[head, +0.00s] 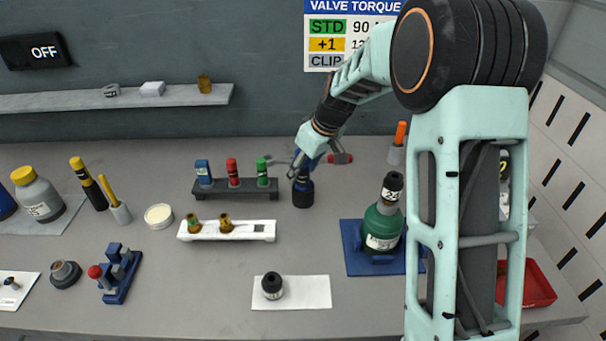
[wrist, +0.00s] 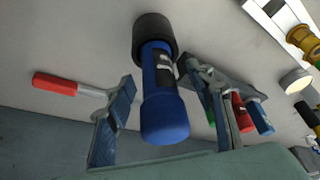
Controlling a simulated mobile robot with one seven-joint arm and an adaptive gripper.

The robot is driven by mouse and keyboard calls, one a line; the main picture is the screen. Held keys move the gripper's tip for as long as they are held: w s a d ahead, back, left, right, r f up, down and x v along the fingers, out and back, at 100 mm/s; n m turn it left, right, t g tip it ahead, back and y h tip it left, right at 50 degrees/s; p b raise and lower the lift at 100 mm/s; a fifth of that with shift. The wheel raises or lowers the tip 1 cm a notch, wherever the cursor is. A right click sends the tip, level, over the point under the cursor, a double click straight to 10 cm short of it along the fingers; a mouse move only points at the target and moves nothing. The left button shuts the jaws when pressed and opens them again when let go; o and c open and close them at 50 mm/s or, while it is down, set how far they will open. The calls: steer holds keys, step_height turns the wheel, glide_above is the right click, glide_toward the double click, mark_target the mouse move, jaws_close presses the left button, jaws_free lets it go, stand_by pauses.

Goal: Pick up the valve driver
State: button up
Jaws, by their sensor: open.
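A blue tool with a dark label, which I take to be the valve driver (head: 303,185), stands upright in a round black holder (head: 303,200) right of the dark rack. In the wrist view, its blue handle (wrist: 165,118) points toward the camera and the black holder (wrist: 153,32) is at its far end. My gripper (head: 298,170) is open just above it. In the wrist view, my gripper's fingers (wrist: 166,125) are on either side of the handle, with visible gaps. In the head view, the gripper hides part of the handle top.
A dark rack (head: 236,195) with blue, red and green pieces stands close left. A red-handled tool (head: 341,158) lies behind. A white rack (head: 255,236) with amber vials is in front. A green bottle (head: 382,228) stands on a blue mat to the right.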

jaws_close()
stand_by(0.3)
